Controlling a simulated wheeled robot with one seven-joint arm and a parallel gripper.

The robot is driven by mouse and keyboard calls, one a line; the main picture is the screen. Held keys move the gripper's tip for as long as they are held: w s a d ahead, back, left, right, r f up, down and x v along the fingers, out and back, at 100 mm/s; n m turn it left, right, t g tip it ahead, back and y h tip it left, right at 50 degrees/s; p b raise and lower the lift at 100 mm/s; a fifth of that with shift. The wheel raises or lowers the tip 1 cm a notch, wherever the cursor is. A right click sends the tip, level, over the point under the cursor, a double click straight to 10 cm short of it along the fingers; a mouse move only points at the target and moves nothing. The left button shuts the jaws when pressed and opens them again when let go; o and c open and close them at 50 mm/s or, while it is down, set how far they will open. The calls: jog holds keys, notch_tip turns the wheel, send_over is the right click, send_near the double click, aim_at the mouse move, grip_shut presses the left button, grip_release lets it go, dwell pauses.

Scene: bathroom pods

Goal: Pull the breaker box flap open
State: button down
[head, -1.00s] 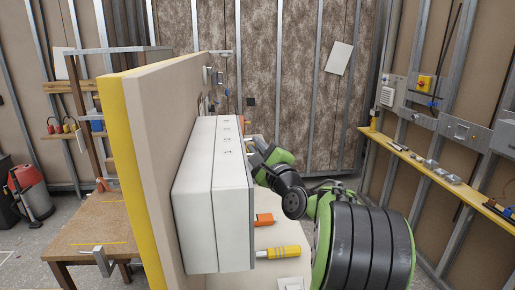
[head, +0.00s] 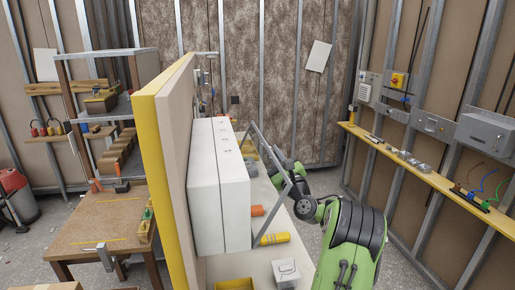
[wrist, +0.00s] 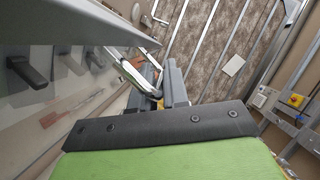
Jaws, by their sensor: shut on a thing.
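The white breaker box (head: 221,185) is mounted on the right face of the upright panel. Its grey-framed flap (head: 272,226) stands swung out from the box's right side, partly open, with a see-through middle. My gripper (head: 288,172) is at the flap's outer edge, shut on it. In the wrist view my gripper's dark fingers (wrist: 162,88) close around a pale part of the flap (wrist: 128,72). The exact contact is small and partly hidden by the fingers.
The beige and yellow panel (head: 172,160) stands left of the box. On the surface below the flap are a yellow cylinder (head: 275,239), a white box (head: 285,273) and a yellow bin (head: 234,284). A wooden table (head: 98,222) is at left; a yellow shelf (head: 425,173) runs along the right wall.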

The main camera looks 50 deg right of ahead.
jog(key=s+d+f+m+g+h, duration=0.2)
jog(key=f+m+h, duration=0.1)
jog(key=f+m, duration=0.4)
jog(key=s+d+f+m+g+h, duration=0.1)
jog(key=d+f+m+g+h, duration=0.1)
jog(key=f+m, duration=0.5)
jog(key=shift+s+d+f+m+h+p, duration=0.4)
jog(key=shift+d+m+h, duration=0.3)
jog(key=shift+h, duration=0.2)
jog(key=shift+r, duration=0.1)
jog(key=c, duration=1.5)
grip_release()
jog(key=b+v, duration=0.6)
jog(key=v, duration=0.9)
jog(key=shift+s+a, duration=0.25)
